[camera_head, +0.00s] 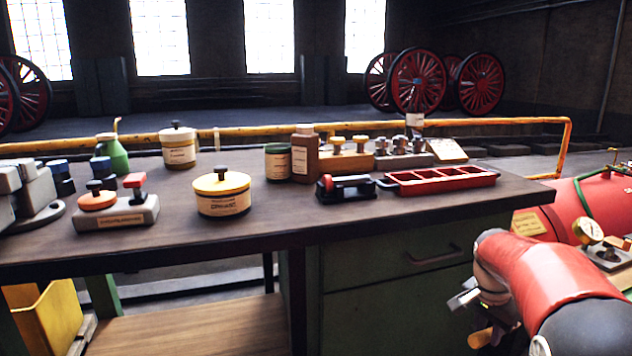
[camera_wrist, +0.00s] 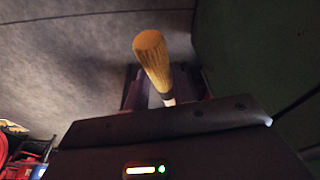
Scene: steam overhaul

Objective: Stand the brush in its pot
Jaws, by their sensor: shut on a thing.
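The brush shows as a yellow-orange handle (camera_wrist: 153,62) in the wrist view, sticking up from between my fingers. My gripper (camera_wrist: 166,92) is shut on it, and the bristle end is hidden. In the head view, part of the handle (camera_head: 481,338) shows low at the right, beside my red arm and below the bench top, in front of the bench's green drawers. The bench carries a dark green labelled tin (camera_head: 278,163), a cream pot with a yellow lid (camera_head: 222,198) and a lidded white pot (camera_head: 180,152). I cannot tell which is the brush's pot.
A brown bottle (camera_head: 305,160), a red divided tray (camera_head: 440,182), a small black and red device (camera_head: 346,189) and a green oil can (camera_head: 112,155) stand on the bench (camera_head: 270,228). A red boiler with a gauge (camera_head: 588,230) is at the right.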

